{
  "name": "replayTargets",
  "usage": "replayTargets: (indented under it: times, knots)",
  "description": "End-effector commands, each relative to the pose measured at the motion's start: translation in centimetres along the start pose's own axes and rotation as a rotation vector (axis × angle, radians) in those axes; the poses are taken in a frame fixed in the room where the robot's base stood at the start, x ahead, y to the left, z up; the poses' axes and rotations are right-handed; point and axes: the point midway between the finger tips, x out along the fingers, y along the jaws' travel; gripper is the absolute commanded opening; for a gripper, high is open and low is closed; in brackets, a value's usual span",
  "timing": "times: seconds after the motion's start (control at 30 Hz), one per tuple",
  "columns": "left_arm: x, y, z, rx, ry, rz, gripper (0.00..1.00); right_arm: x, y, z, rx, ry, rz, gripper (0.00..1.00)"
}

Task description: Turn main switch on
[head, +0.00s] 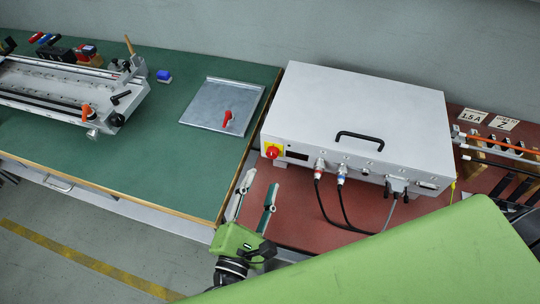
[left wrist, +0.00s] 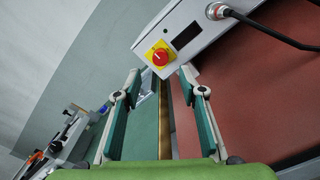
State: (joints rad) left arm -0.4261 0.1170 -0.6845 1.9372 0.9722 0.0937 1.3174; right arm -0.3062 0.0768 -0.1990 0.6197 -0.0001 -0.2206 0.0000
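The main switch (head: 272,152) is a red knob on a yellow plate at the left end of the grey control box's front face. In the left wrist view the switch (left wrist: 160,56) shows close up, ahead of the fingers and just above the gap between them. The control box (head: 352,110) stands on the red-brown table. My left gripper (head: 256,192) is open and empty, below and in front of the switch, apart from it. Its two fingers (left wrist: 158,86) are spread wide in the left wrist view. My right gripper is not in view.
Cables (head: 341,205) hang from the box front, right of the switch. A metal plate with a red handle (head: 226,118) lies on the green table (head: 160,140) to the left. A rail fixture (head: 60,85) stands farther left. A large green surface covers the lower right.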

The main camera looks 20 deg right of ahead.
Motion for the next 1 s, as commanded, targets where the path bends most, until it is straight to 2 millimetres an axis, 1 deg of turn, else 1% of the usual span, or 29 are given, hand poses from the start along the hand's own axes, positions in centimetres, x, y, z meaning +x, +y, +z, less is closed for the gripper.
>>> replayTargets:
  times: [0.03, 0.1, 0.2, 0.33, 0.4, 0.53, 0.8, 0.83, 0.87, 0.9, 0.97, 1.0]
  knots:
    - [1.3, 0.2, 0.2, 0.000, -0.001, 0.003, 0.38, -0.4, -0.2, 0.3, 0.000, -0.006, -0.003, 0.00]
    - [2.8, 0.2, 0.2, -0.001, -0.001, 0.003, 0.38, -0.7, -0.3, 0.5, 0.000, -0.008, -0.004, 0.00]
    - [4.7, 0.2, 0.1, 0.000, -0.001, 0.002, 0.38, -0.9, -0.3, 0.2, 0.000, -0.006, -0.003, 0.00]
    - [6.5, 0.1, 0.0, 0.000, 0.000, 0.001, 0.38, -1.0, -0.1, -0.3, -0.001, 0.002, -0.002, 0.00]
    - [7.1, 0.1, 0.0, 0.001, 0.000, 0.001, 0.38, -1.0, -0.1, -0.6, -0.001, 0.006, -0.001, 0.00]
    - [7.7, 0.0, 0.0, 0.001, 0.000, 0.000, 0.38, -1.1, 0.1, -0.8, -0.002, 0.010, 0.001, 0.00]
    - [7.8, 0.0, 0.0, 0.001, 0.000, 0.000, 0.38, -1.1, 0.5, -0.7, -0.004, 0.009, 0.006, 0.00]
    - [7.8, 0.0, 0.0, 0.001, 0.000, 0.000, 0.32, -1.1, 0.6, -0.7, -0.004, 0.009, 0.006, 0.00]
    - [7.8, 0.0, 0.0, 0.001, 0.000, 0.000, 0.25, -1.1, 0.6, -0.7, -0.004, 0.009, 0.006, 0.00]
    - [7.8, 0.0, 0.0, 0.001, 0.000, 0.000, 0.14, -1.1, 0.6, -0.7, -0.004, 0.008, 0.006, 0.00]
    - [7.8, 0.0, 0.0, 0.001, 0.000, 0.000, 0.00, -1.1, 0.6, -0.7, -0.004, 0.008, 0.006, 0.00]
    - [7.8, 0.0, 0.0, 0.001, 0.000, 0.000, 0.00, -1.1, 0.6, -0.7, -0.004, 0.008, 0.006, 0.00]
